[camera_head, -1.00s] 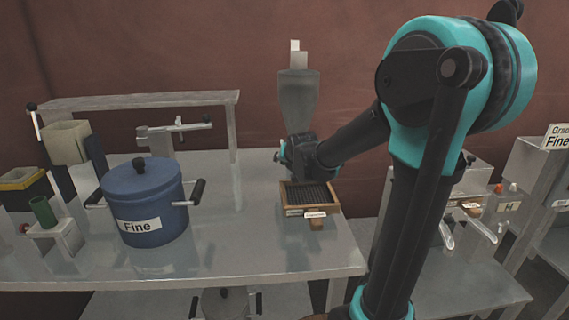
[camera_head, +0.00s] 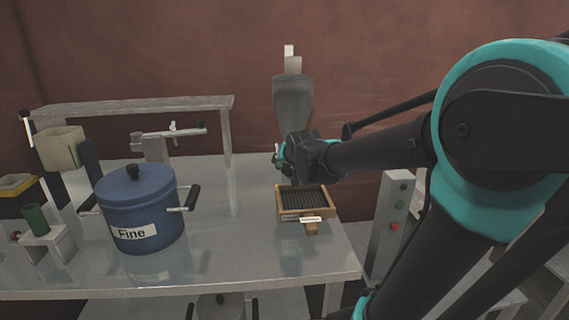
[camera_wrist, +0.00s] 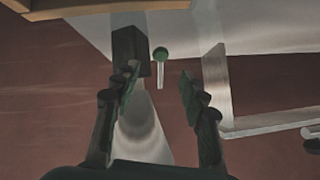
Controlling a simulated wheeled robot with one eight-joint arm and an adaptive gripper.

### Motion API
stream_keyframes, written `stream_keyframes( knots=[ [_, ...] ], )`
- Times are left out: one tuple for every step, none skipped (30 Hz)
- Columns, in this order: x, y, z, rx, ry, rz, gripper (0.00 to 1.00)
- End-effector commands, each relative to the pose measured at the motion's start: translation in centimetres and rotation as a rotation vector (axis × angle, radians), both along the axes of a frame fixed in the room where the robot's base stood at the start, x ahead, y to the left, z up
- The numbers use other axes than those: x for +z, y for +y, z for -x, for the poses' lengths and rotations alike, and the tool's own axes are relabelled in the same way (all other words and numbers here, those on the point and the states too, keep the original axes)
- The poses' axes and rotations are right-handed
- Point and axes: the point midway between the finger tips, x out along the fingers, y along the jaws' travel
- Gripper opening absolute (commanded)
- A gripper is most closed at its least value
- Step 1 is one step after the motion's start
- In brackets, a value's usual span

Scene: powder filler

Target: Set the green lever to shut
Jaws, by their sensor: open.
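The green lever shows in the wrist view as a round dark green knob (camera_wrist: 160,54) on a short pale rod. It lies ahead of my gripper (camera_wrist: 158,75), between the lines of its two open fingers; I cannot tell whether they touch it. The grey filler hopper (camera_head: 293,100) stands at the back of the bench in the head view. My gripper (camera_head: 282,158) is just below the hopper's lower end there. My wrist hides the lever in the head view.
A wooden-framed tray (camera_head: 317,211) sits below my gripper. A blue pot labelled Fine (camera_head: 137,212) stands to its left. A grey shelf (camera_head: 130,105) runs behind. A post with green and red buttons (camera_head: 393,215) stands right of the bench. Bare bench lies between pot and tray.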

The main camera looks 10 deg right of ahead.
Motion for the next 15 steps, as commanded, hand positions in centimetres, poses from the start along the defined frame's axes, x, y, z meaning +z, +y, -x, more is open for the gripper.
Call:
stream_keyframes(
  knots=[
    [0.1,0.1,-0.1,0.002,0.003,0.005,0.34],
    [0.2,0.2,-0.2,0.005,0.008,0.011,0.31],
    [0.5,0.5,-0.4,0.012,0.019,0.025,0.26],
    [0.8,0.7,-0.6,0.018,0.029,0.040,0.22],
    [1.2,1.0,-0.8,0.025,0.042,0.059,0.18],
    [1.8,1.4,-1.1,0.036,0.063,0.089,0.13],
    [2.3,1.8,-1.3,0.045,0.082,0.115,0.10],
    [2.9,2.0,-1.5,0.053,0.100,0.142,0.06],
    [3.8,2.5,-1.8,0.063,0.125,0.181,0.01],
    [4.4,2.7,-1.9,0.071,0.142,0.209,0.00],
    [5.1,3.0,-2.0,0.077,0.159,0.236,0.00],
    [5.9,3.2,-2.1,0.084,0.180,0.272,0.00],
    [6.6,3.4,-2.2,0.087,0.194,0.296,0.00],
    [7.1,3.5,-2.1,0.091,0.208,0.318,0.00],
    [7.9,3.7,-2.2,0.095,0.222,0.345,0.00]
  ],
)
